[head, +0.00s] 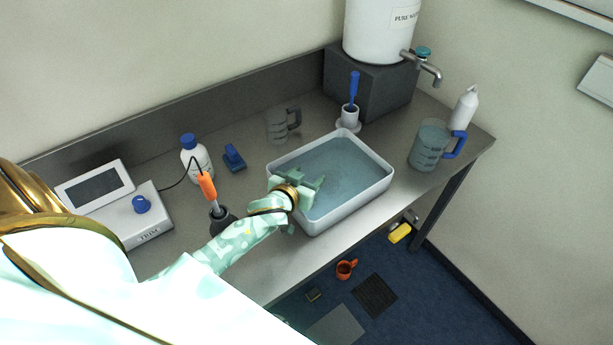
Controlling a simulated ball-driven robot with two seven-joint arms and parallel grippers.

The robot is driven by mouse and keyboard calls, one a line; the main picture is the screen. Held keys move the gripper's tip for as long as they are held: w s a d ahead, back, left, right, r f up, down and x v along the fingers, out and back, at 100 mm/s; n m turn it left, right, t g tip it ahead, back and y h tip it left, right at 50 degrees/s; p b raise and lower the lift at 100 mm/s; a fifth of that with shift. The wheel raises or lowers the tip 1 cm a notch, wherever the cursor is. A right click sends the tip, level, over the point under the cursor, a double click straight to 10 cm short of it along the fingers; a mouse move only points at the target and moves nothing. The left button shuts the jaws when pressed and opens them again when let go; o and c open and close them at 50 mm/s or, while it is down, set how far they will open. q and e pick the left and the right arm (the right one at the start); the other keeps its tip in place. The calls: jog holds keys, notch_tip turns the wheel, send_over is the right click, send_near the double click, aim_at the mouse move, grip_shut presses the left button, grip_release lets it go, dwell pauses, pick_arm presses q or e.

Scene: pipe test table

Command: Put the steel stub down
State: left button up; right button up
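My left gripper (314,187), pale green, reaches in over the left part of a white tub (347,213) of bluish water. Its fingers are small in the picture, and I cannot tell whether they are apart or shut on something. I cannot make out the steel stub in or near the fingers; it may be hidden by the hand or too small to see. My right gripper is not in view.
A meter (144,223), a probe with an orange handle (207,187) and a white bottle (197,160) stand left of the tub. Clear jugs stand behind it (277,126) and to its right (428,147). Bare steel bench (285,262) shows in front.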

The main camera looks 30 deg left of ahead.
pick_arm(q)
jog(key=shift+r, duration=0.1)
jog(key=shift+r+p, duration=0.3)
jog(key=shift+r, duration=0.05)
jog(key=p+v, duration=0.1)
jog(key=v, duration=1.1)
jog(key=shift+r+p, duration=0.25)
jog(key=shift+p, duration=0.15)
